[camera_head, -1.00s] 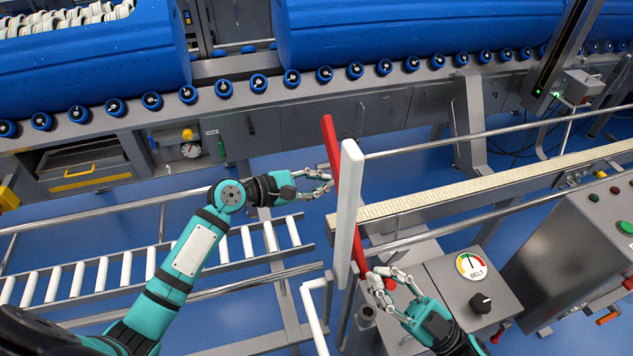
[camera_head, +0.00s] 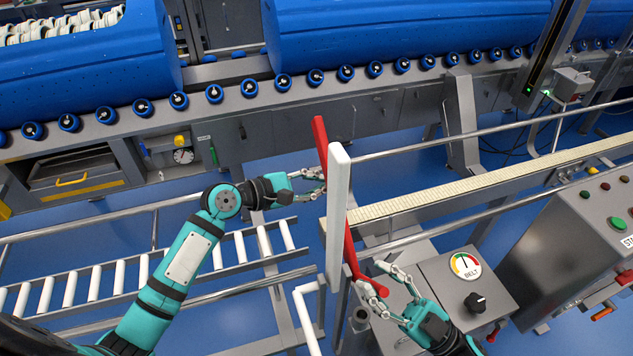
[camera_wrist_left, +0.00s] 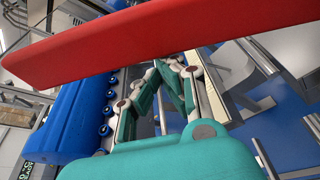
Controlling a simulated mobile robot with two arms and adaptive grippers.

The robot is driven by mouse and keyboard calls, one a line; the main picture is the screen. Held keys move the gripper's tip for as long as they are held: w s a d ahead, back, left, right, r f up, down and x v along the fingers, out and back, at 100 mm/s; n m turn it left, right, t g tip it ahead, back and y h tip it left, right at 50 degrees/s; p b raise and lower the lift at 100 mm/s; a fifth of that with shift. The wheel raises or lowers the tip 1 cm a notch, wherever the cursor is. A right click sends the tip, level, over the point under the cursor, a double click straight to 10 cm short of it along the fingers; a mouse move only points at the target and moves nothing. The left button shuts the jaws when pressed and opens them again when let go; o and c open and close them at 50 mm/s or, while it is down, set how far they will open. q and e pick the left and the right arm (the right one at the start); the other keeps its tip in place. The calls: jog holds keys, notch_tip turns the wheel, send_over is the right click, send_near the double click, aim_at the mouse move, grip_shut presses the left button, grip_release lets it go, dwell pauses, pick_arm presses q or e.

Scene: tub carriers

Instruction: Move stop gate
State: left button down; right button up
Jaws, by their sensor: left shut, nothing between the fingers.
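The stop gate appears as a long red bar (camera_head: 321,140) running beside and partly behind a white upright board (camera_head: 338,215), at the end of the belt. My left gripper (camera_head: 322,182) is to the left of the bar, near its upper half, shut and empty. In the left wrist view the red bar (camera_wrist_left: 150,42) crosses close in front of the left fingertips (camera_wrist_left: 168,68); whether they touch it is unclear. My right gripper (camera_head: 368,277) is at the bar's lower end, its fingers on either side of the red end; whether they grip it is unclear.
A belt conveyor (camera_head: 470,188) with side rails runs right from the gate. A roller track (camera_head: 120,278) lies left, under my left arm. A belt control box (camera_head: 470,290) stands beside my right gripper. Large blue tubs (camera_head: 410,45) line the back.

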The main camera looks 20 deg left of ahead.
jog(key=shift+w+a, duration=0.2)
jog(key=shift+a, duration=0.05)
jog(key=shift+s, duration=0.1)
